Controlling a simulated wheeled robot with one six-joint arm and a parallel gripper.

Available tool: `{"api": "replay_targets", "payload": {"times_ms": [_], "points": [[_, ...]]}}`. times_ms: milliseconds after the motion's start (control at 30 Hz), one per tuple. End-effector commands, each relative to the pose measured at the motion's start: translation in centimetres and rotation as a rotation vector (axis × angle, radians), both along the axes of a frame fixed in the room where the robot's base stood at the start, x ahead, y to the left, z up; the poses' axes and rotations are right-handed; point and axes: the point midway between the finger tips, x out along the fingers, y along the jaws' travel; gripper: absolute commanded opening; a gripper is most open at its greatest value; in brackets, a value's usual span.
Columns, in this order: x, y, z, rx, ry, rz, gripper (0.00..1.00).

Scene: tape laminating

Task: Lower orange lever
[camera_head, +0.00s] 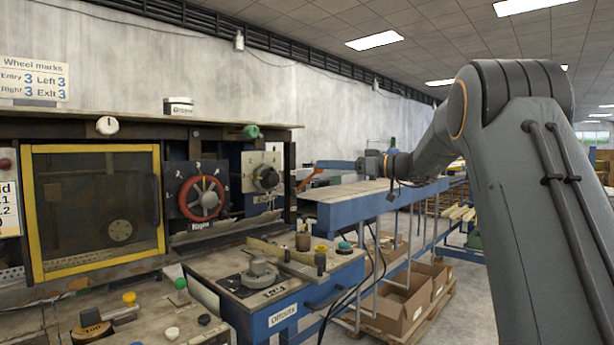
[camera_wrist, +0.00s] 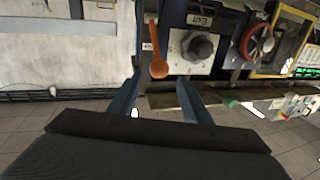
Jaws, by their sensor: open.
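The orange lever (camera_head: 307,179) is on the right end of the machine, beside the grey exit dial, and tilts up to the right. In the wrist view the lever (camera_wrist: 155,48) hangs toward the jaws, with its round end between or just beyond the fingertips. My gripper (camera_head: 318,164) reaches in from the right at the lever's tip. In the wrist view my gripper (camera_wrist: 160,86) has its two blue fingers apart, one on each side of the lever's end. I cannot tell whether either finger touches the lever.
The grey exit dial (camera_head: 266,177) and red-rimmed wheel (camera_head: 202,197) sit left of the lever. A blue-framed table (camera_head: 350,205) lies below my gripper. Small knobs and blocks stand on the front bench (camera_head: 222,268). Cardboard boxes (camera_head: 400,305) are on a pallet under the table.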

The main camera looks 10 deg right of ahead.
Motion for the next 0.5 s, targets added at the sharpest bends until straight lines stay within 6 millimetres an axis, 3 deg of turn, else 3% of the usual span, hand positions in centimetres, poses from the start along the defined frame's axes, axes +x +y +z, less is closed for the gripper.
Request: {"api": "replay_targets", "payload": {"times_ms": [200,500], "points": [[0.5,0.2,-1.6,0.000,0.000,0.002,0.44],[1.9,2.2,-1.5,0.000,0.000,0.005,0.44]]}}
